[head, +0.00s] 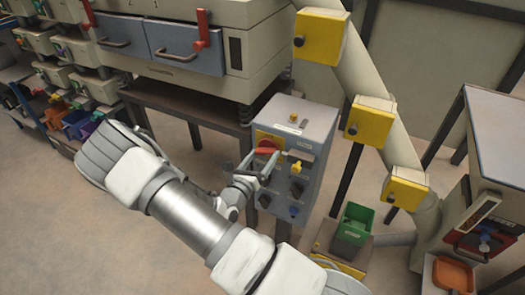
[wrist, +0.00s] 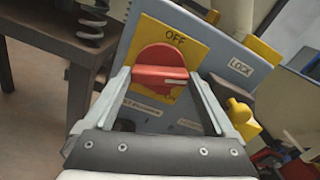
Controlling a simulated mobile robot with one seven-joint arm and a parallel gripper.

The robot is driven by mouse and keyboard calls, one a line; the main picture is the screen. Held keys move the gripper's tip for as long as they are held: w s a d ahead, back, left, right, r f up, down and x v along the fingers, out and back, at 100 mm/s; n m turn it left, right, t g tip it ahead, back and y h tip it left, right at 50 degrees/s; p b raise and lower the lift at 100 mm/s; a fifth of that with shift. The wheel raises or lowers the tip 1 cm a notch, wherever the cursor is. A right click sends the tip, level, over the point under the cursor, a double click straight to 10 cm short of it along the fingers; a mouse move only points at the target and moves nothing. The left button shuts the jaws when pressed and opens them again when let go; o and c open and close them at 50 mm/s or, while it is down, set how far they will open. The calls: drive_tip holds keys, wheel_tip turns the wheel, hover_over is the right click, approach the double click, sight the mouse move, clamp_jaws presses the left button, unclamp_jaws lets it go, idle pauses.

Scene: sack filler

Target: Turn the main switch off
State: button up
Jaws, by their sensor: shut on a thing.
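The main switch is a red rotary knob (wrist: 160,68) on a yellow plate (wrist: 196,45), and it also shows in the head view (head: 267,146) on the upper left of a grey control box (head: 310,118). In the wrist view, "OFF" is printed above the knob. The knob's raised bar lies across the picture, with a white mark near its right end, away from "OFF". My gripper (head: 259,162) reaches the box from the front. In the wrist view its two fingers (wrist: 158,78) are shut on the ends of the red bar. Lettering below the knob is partly hidden.
Right of the knob are a dark block labelled "LOCK" (wrist: 240,68) and a yellow knob (wrist: 240,110). More dark knobs sit lower on the box. A green bin (head: 354,224) stands to its right, and a dark table (head: 185,98) is behind left.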

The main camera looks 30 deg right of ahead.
drive_tip(key=n+p, duration=0.3)
drive_tip(key=shift+s+r+n, duration=0.1)
drive_tip(key=shift+r+n, duration=0.05)
drive_tip(key=shift+n, duration=0.25)
drive_tip(key=n+p, duration=0.2)
drive_tip(key=n, duration=0.1)
drive_tip(key=shift+n, duration=0.3)
drive_tip(key=n+p, duration=0.2)
drive_tip(key=n, duration=0.4)
drive_tip(key=shift+f+p, duration=0.2)
drive_tip(key=shift+p, duration=0.2)
drive_tip(key=shift+n, duration=0.4)
drive_tip(key=o, duration=1.1)
drive_tip(key=shift+c, duration=0.2)
drive_tip(key=v, duration=1.7)
drive_tip(key=shift+s+a, duration=0.15)
